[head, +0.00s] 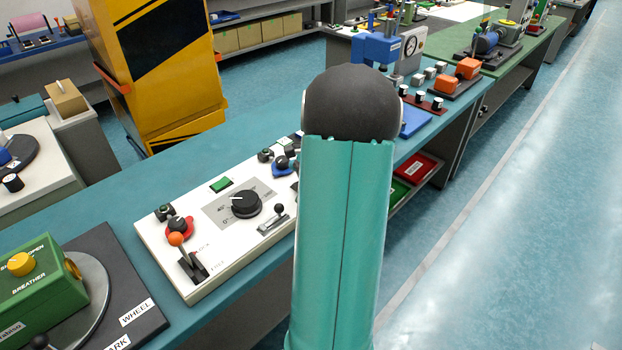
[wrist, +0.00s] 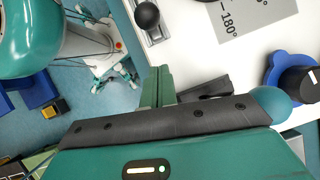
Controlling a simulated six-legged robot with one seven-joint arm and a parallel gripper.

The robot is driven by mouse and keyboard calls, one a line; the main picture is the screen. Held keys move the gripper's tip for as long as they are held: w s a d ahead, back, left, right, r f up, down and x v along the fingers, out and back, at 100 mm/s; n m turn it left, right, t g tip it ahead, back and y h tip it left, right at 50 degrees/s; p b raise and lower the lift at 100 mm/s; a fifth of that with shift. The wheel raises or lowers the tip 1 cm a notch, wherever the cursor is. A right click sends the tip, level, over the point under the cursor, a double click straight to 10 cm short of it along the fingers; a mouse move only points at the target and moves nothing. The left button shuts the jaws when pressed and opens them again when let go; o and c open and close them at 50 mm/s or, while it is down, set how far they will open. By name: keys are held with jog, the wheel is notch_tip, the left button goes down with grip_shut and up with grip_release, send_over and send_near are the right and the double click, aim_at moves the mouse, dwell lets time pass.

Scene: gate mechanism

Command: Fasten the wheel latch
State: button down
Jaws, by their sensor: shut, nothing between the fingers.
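No part in view is clearly labelled as the wheel latch. In the wrist view a lever with a teal ball end (wrist: 270,102) lies partly behind my gripper's black edge, and a black block (wrist: 206,89) shows beside it. My gripper's green fingers (wrist: 158,84) are together and empty, near the white panel's edge, left of that block; contact cannot be told. In the head view my arm hides my gripper and part of the white panel (head: 165,255). That panel carries an orange-ball lever (head: 177,240) beside lettering. A "WHEEL" label (head: 137,312) lies on the dark plate to the left.
The panel also holds a black dial (head: 246,204), a slotted black-ball lever (head: 279,210), shown in the wrist view too (wrist: 147,15), and a blue-based knob (wrist: 297,82). A green box (head: 35,280) stands left. A yellow cabinet (head: 155,70) stands behind. The floor right is clear.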

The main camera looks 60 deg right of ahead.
aim_at(278, 208)
jog(key=shift+w+a+r, duration=0.25)
jog(key=shift+w+a, duration=0.1)
jog(key=shift+a, duration=0.4)
jog(key=shift+w+a+r, duration=0.25)
jog(key=shift+w+a, duration=0.05)
jog(key=shift+a, duration=0.4)
jog(key=shift+a, duration=0.15)
jog(key=shift+w+a, duration=0.25)
jog(key=shift+a, duration=0.75)
jog(key=shift+w+a, duration=0.25)
jog(key=shift+a, duration=0.7)
